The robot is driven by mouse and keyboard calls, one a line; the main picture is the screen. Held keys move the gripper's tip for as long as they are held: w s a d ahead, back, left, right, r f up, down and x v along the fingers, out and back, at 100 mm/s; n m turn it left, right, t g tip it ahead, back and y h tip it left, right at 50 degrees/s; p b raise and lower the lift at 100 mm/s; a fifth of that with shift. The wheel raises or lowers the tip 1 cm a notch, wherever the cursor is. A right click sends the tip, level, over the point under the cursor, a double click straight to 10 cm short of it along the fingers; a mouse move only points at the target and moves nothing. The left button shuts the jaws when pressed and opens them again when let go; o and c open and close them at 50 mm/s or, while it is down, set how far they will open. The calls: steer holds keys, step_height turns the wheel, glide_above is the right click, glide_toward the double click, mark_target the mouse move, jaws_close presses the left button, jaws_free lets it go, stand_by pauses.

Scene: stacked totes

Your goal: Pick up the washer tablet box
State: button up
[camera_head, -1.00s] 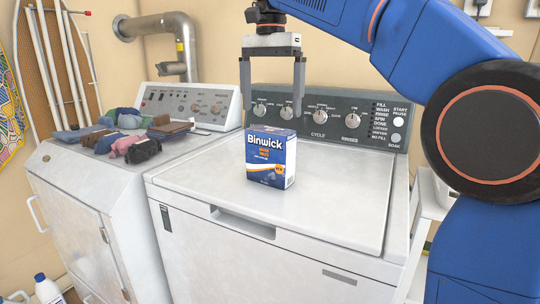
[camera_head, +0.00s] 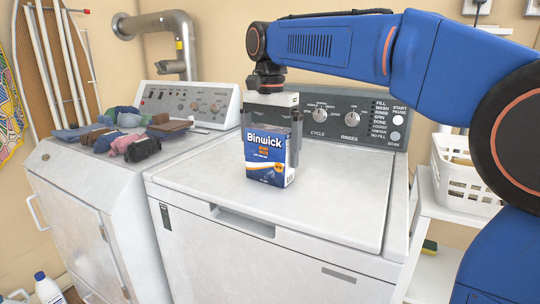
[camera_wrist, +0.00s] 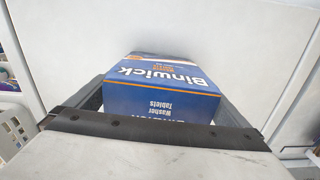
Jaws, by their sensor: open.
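The washer tablet box (camera_head: 266,158) is blue, white and orange, marked Binwick. It stands upright on the white lid of the right-hand machine. My gripper (camera_head: 270,140) is open and has come down over the box from above, with one finger at its left side and one at its right. In the wrist view the box (camera_wrist: 165,75) lies between the two fingers (camera_wrist: 155,108), its printed top and front showing. Small gaps seem to show beside it, but contact is hard to tell.
The washer's control panel (camera_head: 365,112) rises close behind the box. A second machine (camera_head: 75,190) at left carries folded clothes (camera_head: 125,136). A white basket (camera_head: 462,172) sits on a shelf at right. The lid (camera_head: 335,190) around the box is clear.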

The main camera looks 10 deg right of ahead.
steer(key=shift+f, duration=0.9)
steer(key=c, duration=1)
